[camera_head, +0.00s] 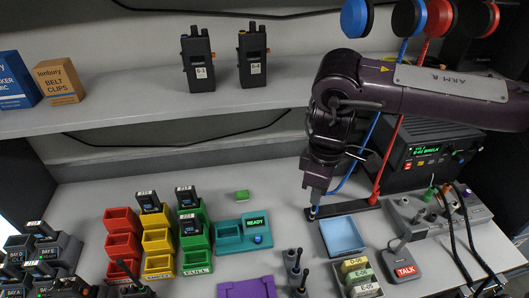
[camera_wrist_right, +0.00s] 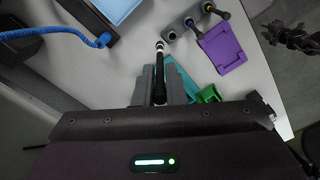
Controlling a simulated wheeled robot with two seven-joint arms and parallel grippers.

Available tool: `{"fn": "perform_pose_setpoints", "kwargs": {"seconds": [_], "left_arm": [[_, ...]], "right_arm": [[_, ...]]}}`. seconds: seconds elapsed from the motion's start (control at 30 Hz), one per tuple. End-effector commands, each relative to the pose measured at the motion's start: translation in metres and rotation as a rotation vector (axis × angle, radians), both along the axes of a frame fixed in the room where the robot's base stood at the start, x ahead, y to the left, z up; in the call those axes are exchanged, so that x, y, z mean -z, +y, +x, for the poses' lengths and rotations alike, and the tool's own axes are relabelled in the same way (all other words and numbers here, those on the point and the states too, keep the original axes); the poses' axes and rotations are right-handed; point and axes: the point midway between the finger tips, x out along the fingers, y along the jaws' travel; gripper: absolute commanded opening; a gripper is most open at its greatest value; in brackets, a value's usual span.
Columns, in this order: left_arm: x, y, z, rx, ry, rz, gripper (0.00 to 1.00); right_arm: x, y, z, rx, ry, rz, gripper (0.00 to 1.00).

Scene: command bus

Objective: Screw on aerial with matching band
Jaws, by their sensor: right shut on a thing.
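My right gripper (camera_head: 315,190) points down over the counter, just left of the blue tray (camera_head: 342,236). In the right wrist view its fingers (camera_wrist_right: 159,88) are shut on a thin black aerial (camera_wrist_right: 159,62), which sticks out past the fingertips and has a pale band near its far end. A dark aerial rack (camera_head: 292,268) with aerials standing in it is in front of the gripper; it also shows in the wrist view (camera_wrist_right: 190,24), where one aerial has a yellow-orange ring. Two handheld radios, one (camera_head: 198,60) and another (camera_head: 253,56), stand on the shelf.
A teal READY fixture (camera_head: 243,235) and red, yellow and green bins (camera_head: 123,233) stand further left.

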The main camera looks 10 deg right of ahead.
Motion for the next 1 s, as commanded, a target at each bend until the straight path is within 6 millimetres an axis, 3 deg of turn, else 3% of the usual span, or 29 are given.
{"fn": "perform_pose_setpoints", "kwargs": {"seconds": [0.2,0.4,0.6,1.0], "left_arm": [[0.0,0.0,0.0,0.0,0.0,0.0,0.36],[0.0,0.0,0.0,0.0,0.0,0.0,0.36],[0.0,0.0,0.0,0.0,0.0,0.0,0.36],[0.0,0.0,0.0,0.0,0.0,0.0,0.36]], "right_arm": [[0.009,-0.01,0.0,0.552,0.004,-0.001,0.0],[0.014,-0.015,0.0,0.876,0.004,-0.004,0.0],[0.016,-0.016,0.0,0.98,0.004,-0.004,0.0],[0.016,-0.016,0.0,0.98,0.003,-0.003,0.0]]}}
